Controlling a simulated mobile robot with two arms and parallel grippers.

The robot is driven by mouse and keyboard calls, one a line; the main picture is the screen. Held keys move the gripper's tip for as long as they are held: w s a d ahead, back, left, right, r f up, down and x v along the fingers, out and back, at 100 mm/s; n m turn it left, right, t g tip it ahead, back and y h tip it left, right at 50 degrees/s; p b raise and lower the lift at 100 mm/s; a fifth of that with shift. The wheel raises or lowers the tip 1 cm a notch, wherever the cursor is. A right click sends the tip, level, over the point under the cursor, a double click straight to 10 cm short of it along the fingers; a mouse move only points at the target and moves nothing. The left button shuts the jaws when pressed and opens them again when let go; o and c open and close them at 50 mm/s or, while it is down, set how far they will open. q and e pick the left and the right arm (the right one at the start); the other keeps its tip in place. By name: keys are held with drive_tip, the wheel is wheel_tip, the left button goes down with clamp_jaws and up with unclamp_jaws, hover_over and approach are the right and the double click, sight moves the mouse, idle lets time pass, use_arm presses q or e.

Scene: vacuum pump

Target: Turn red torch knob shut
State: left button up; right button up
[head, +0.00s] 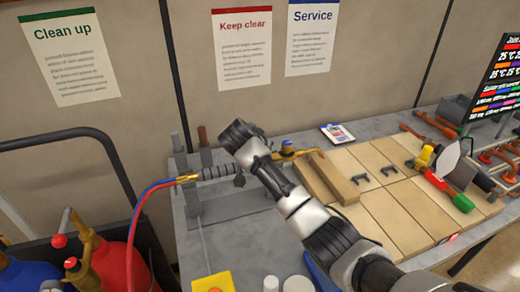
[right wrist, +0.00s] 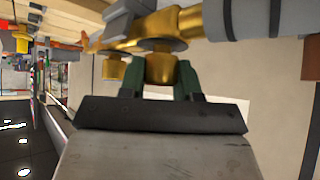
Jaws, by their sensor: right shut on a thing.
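The torch (head: 300,153) lies across a grey stand at the back left of the bench, with its dark ribbed handle (head: 218,172) to the left. A blue knob (head: 287,146) shows on its brass body. My right arm crosses in front of the torch and hides its middle and my right fingertips in the head view. In the right wrist view my right gripper (right wrist: 160,82) is shut on a brass-looking knob (right wrist: 160,68) under the torch body (right wrist: 165,25). No red shows on this knob. A second brass stub (right wrist: 113,68) sits beside it. My left gripper is out of view.
Red and blue hoses (head: 145,195) run from the torch's left end toward a red cylinder (head: 118,265) and a blue cylinder (head: 25,277) on a cart. Wooden blocks (head: 325,178) lie right of my arm. Tan boards (head: 395,208) cover the bench's middle.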

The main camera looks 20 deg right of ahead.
idle(0.4)
drive_tip(key=o, duration=0.9)
drive_tip(key=shift+o, duration=0.2)
drive_tip(key=b+v, duration=0.3)
drive_tip(key=v, duration=0.8)
drive_tip(key=shift+w, duration=0.1)
